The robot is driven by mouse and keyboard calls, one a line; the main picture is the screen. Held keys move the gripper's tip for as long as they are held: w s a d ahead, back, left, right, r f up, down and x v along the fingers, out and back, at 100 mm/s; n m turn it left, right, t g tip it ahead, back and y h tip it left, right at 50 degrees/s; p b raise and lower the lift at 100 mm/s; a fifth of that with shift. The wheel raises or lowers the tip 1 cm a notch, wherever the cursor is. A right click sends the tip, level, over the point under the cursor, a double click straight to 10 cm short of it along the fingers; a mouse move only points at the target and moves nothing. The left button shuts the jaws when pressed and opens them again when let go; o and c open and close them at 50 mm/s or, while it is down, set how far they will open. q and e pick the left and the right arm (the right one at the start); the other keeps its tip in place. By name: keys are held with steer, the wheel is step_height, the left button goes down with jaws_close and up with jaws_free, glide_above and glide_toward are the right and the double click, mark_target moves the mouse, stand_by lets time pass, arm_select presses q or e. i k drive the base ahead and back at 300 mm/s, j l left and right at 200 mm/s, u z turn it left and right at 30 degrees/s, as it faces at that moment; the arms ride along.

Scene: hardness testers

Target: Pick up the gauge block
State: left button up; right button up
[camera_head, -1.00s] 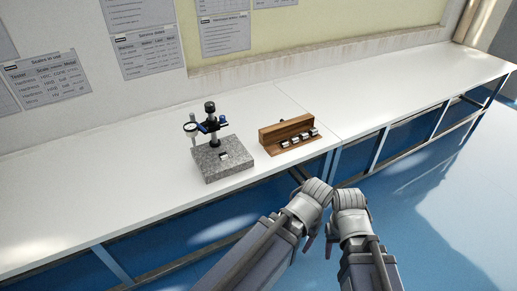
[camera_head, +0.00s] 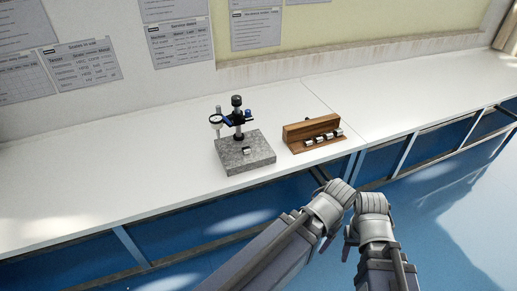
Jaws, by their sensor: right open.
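A small metallic block (camera_head: 246,151), which looks like the gauge block, sits on top of the grey granite base (camera_head: 235,162) of a dial gauge stand. The stand has a dark column and a round dial (camera_head: 216,120). My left gripper (camera_head: 327,240) and my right gripper (camera_head: 348,250) are side by side in front of the bench, to the right of and nearer than the stand. Both are apart from the block. The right gripper is open and holds nothing that I can see. The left gripper's jaws are mostly hidden behind its wrist.
A wooden rack (camera_head: 297,133) with several small metallic pieces (camera_head: 322,138) stands right of the granite base. The long white bench top (camera_head: 100,178) is clear to the left and far right. Its front edge lies between my grippers and the stand. Printed sheets (camera_head: 80,65) hang on the wall.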

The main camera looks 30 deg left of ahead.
mark_target(307, 142)
steer(key=i+j+z, duration=0.1)
steer(key=i+j, duration=0.35)
steer(key=i+j+z, duration=0.15)
steer(key=i+j, duration=0.3)
steer(key=j, duration=0.15)
